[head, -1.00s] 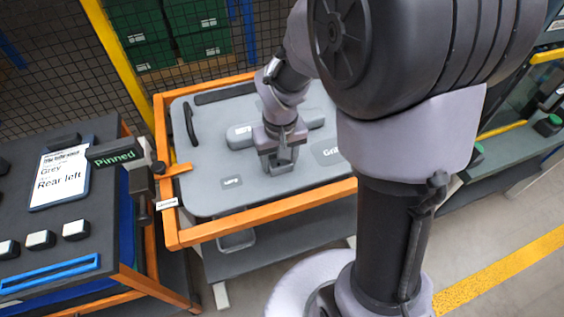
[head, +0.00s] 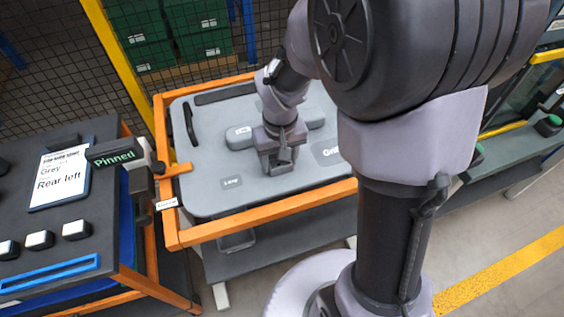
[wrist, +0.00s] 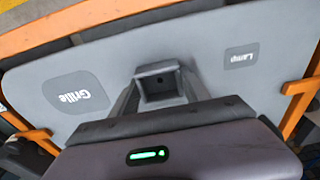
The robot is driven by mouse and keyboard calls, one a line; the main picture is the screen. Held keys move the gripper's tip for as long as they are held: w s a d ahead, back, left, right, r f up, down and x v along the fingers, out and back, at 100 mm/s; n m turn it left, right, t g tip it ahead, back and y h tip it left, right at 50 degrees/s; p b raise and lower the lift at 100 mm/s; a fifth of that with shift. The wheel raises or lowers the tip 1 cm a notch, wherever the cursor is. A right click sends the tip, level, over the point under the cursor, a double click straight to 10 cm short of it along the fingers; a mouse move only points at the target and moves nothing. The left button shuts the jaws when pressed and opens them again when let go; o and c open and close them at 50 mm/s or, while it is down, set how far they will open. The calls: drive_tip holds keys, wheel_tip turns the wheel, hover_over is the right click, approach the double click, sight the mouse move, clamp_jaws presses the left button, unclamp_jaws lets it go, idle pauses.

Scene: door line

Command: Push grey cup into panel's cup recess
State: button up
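The grey panel (head: 215,150) lies flat in the orange frame of a cart. My gripper (head: 278,165) points down at the panel's near middle, between the "Lamp" (head: 231,183) and "Grille" (head: 328,152) labels. In the wrist view, my gripper (wrist: 158,92) has its two fingers against opposite sides of a square, hollow grey cup (wrist: 155,96). The cup's open face shows a small dark hole inside. The cup is at or very close to the panel surface. Its recess is hidden under the cup and fingers, so I cannot tell how deep it sits.
A raised grey block (head: 240,136) and a black handle (head: 190,122) are on the panel. The orange frame (head: 260,215) borders it. At left, a dark table holds a tablet reading "Grey, Rear left" (head: 62,175); a "Pinned" sign (head: 114,156) stands beside it. Mesh fencing is behind.

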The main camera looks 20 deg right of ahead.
sight(282, 173)
drive_tip(key=o, duration=0.4)
drive_tip(key=s+f, duration=0.1)
drive_tip(key=s+f+g, duration=0.1)
drive_tip(key=f, duration=0.1)
drive_tip(key=shift+s+f, duration=0.1)
drive_tip(key=shift+f, duration=0.05)
drive_tip(key=shift+o, duration=0.2)
drive_tip(key=r+p, duration=0.1)
drive_tip(key=w+r+p, duration=0.1)
drive_tip(key=r, duration=0.1)
drive_tip(key=w+r+p, duration=0.1)
drive_tip(key=r, duration=0.1)
drive_tip(key=shift+w+r, duration=0.2)
wheel_tip(282, 173, up, 15)
drive_tip(key=s+t+p, duration=0.1)
drive_tip(key=s+p, duration=0.1)
drive_tip(key=p, duration=0.3)
drive_tip(key=shift+p, duration=0.35)
drive_tip(key=shift+r, duration=0.1)
